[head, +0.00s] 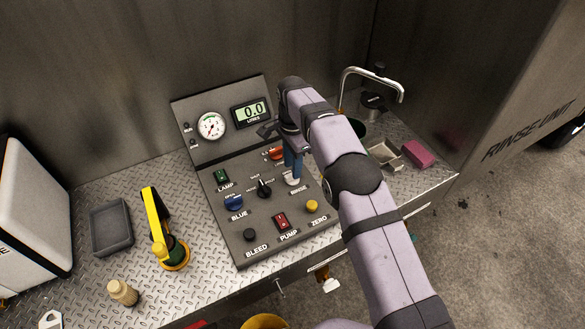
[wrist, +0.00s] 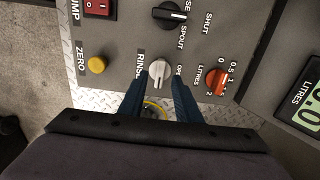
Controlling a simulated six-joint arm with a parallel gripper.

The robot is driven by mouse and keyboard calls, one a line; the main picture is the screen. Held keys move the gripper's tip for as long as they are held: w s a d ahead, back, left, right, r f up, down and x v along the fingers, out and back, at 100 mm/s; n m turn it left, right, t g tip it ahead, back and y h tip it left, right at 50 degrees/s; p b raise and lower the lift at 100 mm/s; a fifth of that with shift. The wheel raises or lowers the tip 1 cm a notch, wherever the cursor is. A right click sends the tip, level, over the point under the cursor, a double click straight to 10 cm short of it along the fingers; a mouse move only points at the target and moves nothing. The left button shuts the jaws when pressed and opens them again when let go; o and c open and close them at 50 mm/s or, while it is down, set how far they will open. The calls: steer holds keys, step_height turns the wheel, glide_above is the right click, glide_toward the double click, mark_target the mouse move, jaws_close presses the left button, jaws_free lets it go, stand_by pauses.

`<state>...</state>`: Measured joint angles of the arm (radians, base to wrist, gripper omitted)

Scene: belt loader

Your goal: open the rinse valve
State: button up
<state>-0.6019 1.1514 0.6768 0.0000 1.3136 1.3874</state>
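The rinse valve is a pale grey-white knob (wrist: 159,72) on the dark control panel, beside the RINSE label. In the wrist view its pointer bar points toward the bottom of the picture, near the partly hidden lettering "OPE". In the head view the knob (head: 292,180) is just below my fingertips and partly covered. My gripper (wrist: 158,90) has two blue fingers spread apart, one on each side of the knob's bar, with gaps visible. It also shows in the head view (head: 292,166), pointing down at the panel.
Close to the knob are the black spout selector (wrist: 170,14), the orange litres dial (wrist: 217,82) and the yellow ZERO button (wrist: 96,65). The red PUMP switch (head: 281,221) is nearby. A tap (head: 372,72) and pink sponge (head: 418,153) stand at right.

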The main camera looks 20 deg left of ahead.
steer(key=shift+f+p, duration=0.55)
steer(key=shift+f, duration=1)
jaws_close()
